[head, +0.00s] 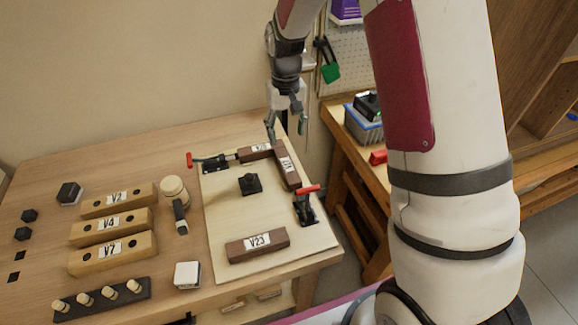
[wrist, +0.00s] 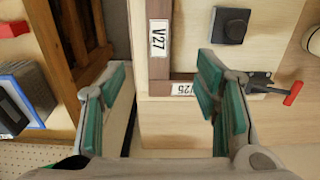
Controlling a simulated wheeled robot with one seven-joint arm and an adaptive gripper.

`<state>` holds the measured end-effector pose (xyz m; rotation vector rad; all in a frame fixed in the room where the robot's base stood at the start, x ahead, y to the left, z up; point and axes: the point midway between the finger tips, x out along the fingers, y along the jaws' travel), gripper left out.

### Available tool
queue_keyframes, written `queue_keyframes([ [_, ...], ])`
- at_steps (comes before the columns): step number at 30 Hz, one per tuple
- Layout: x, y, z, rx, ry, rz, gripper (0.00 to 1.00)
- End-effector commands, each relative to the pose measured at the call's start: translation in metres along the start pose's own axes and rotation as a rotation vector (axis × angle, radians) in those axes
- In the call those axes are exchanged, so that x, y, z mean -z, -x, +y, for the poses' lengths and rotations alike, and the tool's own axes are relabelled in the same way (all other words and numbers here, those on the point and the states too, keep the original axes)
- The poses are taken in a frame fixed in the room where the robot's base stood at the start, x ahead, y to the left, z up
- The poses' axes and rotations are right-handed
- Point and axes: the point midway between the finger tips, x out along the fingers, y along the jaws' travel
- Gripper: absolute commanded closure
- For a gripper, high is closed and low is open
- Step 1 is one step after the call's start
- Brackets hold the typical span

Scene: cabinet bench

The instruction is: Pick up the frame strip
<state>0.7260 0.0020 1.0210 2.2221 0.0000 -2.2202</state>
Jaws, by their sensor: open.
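Dark brown frame strips lie on a pale board (head: 225,205). The strip labelled V23 (head: 239,250) lies alone near the board's front edge. The strip labelled V25 (head: 246,155) is at the back, and V27 (head: 293,181) runs along the right side; they meet in a corner. In the wrist view, V27 (wrist: 158,62) and V25 (wrist: 157,88) show between the fingers. My gripper (head: 286,132) is open and empty above the board's back right corner, apart from the strips. In the wrist view, its green-padded fingers (wrist: 163,75) are spread wide.
Red-handled clamps stand beside V25 (head: 213,163) and V27 (head: 305,207). A black knob block (head: 250,184) sits mid-board. Wooden blocks V2 (head: 118,199), V4 and V7, a peg rack (head: 103,298) and a white box (head: 187,274) are left. A pegboard (head: 345,50) stands behind.

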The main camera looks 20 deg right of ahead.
Motion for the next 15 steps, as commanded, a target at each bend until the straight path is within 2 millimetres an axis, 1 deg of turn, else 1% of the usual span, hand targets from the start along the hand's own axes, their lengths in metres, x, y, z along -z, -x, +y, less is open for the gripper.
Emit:
queue_keyframes([
  [3,-0.003,-0.023,0.0,0.0,0.0,-0.007,0.43],
  [9,-0.002,-0.057,0.0,0.0,-0.001,-0.004,0.43],
  [12,-0.002,-0.067,0.0,0.0,-0.001,-0.002,0.43],
  [15,-0.002,-0.072,0.0,0.001,-0.001,-0.002,0.43],
])
